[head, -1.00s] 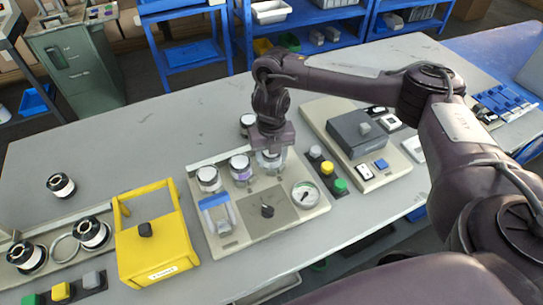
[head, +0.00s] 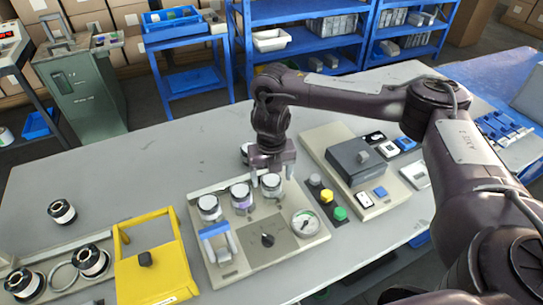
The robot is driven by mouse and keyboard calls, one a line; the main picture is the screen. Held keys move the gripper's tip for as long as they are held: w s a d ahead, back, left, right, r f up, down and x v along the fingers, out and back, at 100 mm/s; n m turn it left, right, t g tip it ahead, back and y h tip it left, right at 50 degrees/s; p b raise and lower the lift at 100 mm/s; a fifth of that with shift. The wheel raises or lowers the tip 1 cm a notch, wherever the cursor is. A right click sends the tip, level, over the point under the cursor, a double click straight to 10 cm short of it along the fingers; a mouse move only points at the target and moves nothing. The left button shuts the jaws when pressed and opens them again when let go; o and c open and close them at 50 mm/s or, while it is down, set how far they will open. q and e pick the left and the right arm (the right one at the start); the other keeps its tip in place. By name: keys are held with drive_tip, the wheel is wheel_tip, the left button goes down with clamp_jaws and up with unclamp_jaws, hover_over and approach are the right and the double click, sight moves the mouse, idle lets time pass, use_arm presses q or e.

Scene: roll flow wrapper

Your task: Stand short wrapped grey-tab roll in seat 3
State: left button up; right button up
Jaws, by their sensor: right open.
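A beige fixture (head: 228,268) holds three pale-topped wrapped rolls in a row at its back: a left one (head: 209,207), a middle one with a purplish side (head: 242,197) and a right one (head: 271,187). The right one stands upright in the rightmost place of the row; its tab colour is too small to tell. My right gripper (head: 272,172) is open, directly above and around the top of this right roll. Whether the fingers still touch it I cannot tell. My left gripper is out of view.
Another roll (head: 245,149) stands behind my right gripper, partly hidden. Coloured buttons (head: 327,196) and a grey-box unit (head: 356,156) lie right, a yellow box (head: 150,275) left.

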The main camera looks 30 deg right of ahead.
wheel_tip(320, 180, up, 8)
drive_tip(key=p, duration=0.1)
drive_tip(key=shift+r, duration=0.15)
idle(0.5)
